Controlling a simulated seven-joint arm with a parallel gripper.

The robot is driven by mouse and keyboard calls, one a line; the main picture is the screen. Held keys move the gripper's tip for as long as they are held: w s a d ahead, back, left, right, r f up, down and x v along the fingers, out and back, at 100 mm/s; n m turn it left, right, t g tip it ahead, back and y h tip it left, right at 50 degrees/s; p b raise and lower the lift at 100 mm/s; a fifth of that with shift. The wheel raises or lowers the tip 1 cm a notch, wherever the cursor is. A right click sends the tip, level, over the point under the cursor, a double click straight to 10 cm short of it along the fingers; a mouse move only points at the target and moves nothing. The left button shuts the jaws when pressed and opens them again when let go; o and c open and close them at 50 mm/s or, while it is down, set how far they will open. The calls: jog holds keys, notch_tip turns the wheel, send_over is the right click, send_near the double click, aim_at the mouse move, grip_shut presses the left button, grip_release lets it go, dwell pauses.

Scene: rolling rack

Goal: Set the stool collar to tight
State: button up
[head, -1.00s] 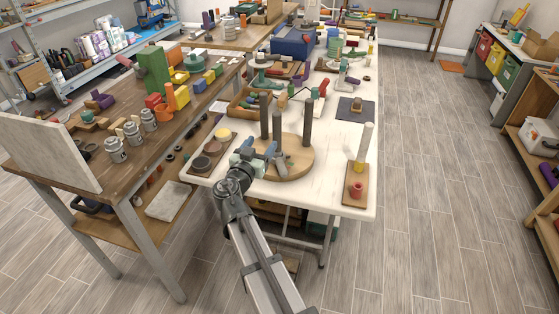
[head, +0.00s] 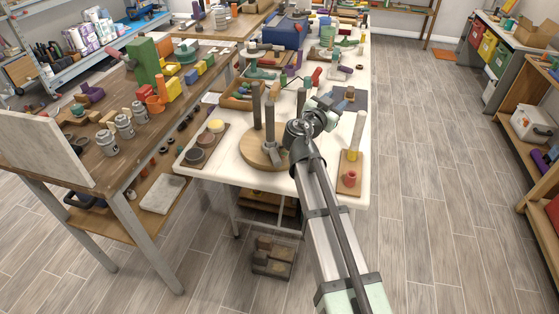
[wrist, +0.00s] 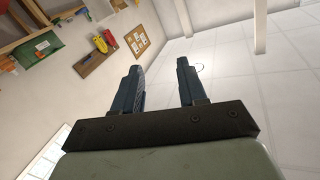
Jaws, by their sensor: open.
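A round wooden disc (head: 250,152) with three dark upright posts, looking like an upturned stool, sits on the white table. A small grey piece (head: 272,155) stands among the posts; it may be the collar, but its setting is too small to read. My gripper (head: 324,100) is to the right of the posts, over the table and apart from the disc. In the wrist view my gripper (wrist: 157,65) has its two dark fingers spread with nothing between them. That view faces the wall and ceiling, so no stool shows there.
A wooden stand with a pale post (head: 358,135) and red ring is right of my arm. A dark mat (head: 352,103) lies behind my gripper. A tray of round pieces (head: 203,150) is left of the disc. The floor at right is clear.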

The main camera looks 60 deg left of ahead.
jog(key=w+d+f+m+g+h, duration=0.1)
jog(key=w+d+m+g+h, duration=0.15)
jog(key=w, duration=0.25)
jog(key=n+g, duration=1.1)
jog(key=g, duration=0.4)
send_near(279, 161)
jog(key=w+v, duration=0.1)
jog(key=v, duration=0.3)
jog(key=s+n, duration=0.1)
jog(key=n, duration=0.3)
jog(key=shift+m+y, duration=0.25)
jog(key=x, duration=1.3)
jog(key=shift+d+f, duration=0.15)
jog(key=shift+f, duration=0.15)
grip_shut()
